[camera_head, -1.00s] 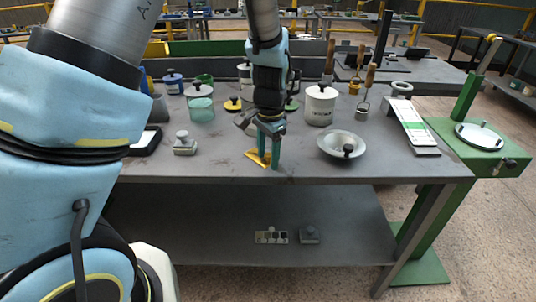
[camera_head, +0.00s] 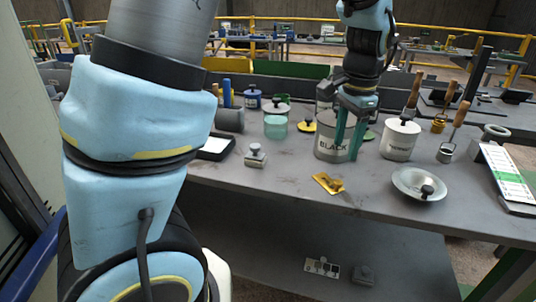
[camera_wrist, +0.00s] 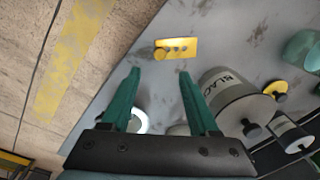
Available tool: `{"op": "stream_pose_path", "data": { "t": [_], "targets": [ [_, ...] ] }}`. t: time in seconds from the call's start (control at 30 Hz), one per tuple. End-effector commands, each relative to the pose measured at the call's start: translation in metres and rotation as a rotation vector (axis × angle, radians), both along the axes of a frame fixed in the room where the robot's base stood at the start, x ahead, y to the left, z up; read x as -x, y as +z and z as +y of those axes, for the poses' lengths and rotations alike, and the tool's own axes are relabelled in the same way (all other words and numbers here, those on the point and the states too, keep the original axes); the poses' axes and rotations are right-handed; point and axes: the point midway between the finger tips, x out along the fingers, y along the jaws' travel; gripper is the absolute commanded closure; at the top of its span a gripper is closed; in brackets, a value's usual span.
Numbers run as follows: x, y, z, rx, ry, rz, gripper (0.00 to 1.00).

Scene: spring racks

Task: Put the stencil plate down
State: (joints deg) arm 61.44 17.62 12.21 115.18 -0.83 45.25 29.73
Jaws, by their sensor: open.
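The yellow stencil plate (camera_head: 328,183) lies flat on the grey table near its front edge, with a small knob and a row of dark holes that show in the wrist view (camera_wrist: 177,48). My gripper (camera_head: 350,157) is raised above the table, with its two green fingers apart and nothing between them. In the wrist view the open fingers (camera_wrist: 158,72) point toward the plate, which lies beyond their tips and clear of them. In the head view the fingers hang in front of the can marked BLACK (camera_head: 331,140) and hide part of it.
A white can (camera_head: 399,143) and a shallow metal bowl (camera_head: 420,183) with a dark knob stand to the right. A small knobbed block (camera_head: 256,158) stands to the left. The grey table (camera_head: 290,192) is bare around the plate.

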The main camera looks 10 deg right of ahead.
Motion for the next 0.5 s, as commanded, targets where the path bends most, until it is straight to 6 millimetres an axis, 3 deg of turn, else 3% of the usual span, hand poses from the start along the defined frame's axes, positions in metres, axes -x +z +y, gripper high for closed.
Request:
{"op": "stream_pose_path", "data": {
  "t": [0.07, 0.17, 0.33, 0.5],
  "targets": [
    [-0.003, 0.0, 0.005, 0.002, 0.017, 0.001, 0.39],
    [-0.013, -0.003, 0.027, 0.012, 0.098, 0.003, 0.39],
    [-0.037, -0.011, 0.107, 0.05, 0.393, 0.002, 0.39],
    [-0.041, -0.022, 0.197, 0.092, 0.74, -0.009, 0.39]
  ]
}}
